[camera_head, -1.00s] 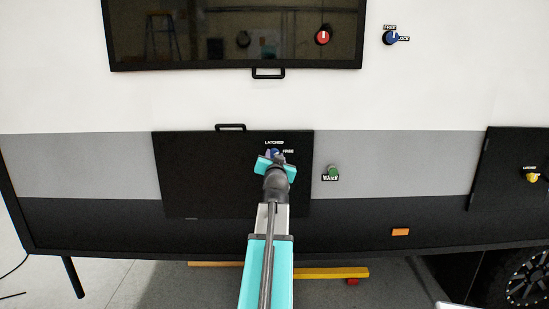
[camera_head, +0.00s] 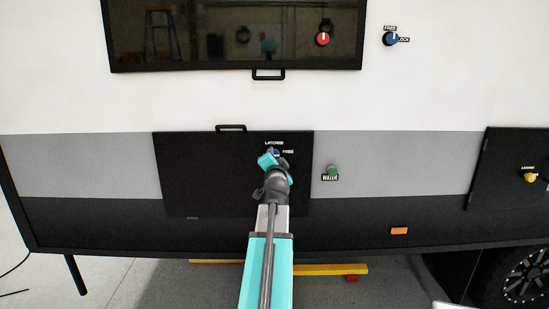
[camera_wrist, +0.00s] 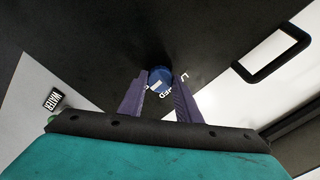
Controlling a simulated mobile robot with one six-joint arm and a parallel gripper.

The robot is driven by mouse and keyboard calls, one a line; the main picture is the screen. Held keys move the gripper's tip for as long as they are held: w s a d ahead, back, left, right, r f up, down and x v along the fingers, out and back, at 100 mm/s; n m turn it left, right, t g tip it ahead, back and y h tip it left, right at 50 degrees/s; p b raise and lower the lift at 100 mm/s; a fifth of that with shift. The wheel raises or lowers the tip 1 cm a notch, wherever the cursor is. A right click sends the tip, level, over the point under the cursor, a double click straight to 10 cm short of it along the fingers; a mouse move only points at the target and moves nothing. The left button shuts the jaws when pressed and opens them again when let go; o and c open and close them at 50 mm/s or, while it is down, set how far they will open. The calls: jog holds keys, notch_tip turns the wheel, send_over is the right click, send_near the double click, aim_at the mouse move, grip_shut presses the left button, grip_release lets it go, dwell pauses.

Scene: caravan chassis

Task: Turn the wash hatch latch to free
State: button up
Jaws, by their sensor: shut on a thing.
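The wash hatch (camera_head: 190,180) is a black panel low on the caravan wall, closed flat. Its latch is a blue round knob (camera_wrist: 160,76) with a white mark, partly covered by my gripper in the head view. The label LATCHED (camera_head: 274,143) is above the knob and FREE (camera_head: 288,152) is to its right. My gripper (camera_wrist: 159,86) is shut on the knob, one purple finger on each side. In the wrist view the lettering beside the knob is partly hidden. I cannot tell exactly where the knob's mark points.
A green WATER knob (camera_head: 333,171) is right of the hatch. A black handle (camera_head: 231,127) is on the hatch's top edge. A dark window (camera_head: 200,40) with a red knob (camera_head: 322,39) is above. A blue knob (camera_head: 391,38) is upper right. Another black hatch (camera_head: 510,180) is far right.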

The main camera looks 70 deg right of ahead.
jog(key=o, duration=1.1)
jog(key=shift+c, duration=0.2)
jog(key=shift+s+a, duration=0.1)
jog(key=b+v, duration=0.5)
jog(key=v, duration=0.3)
jog(key=shift+a+f, duration=0.15)
jog(key=b+v, duration=0.2)
jog(key=b, duration=0.3)
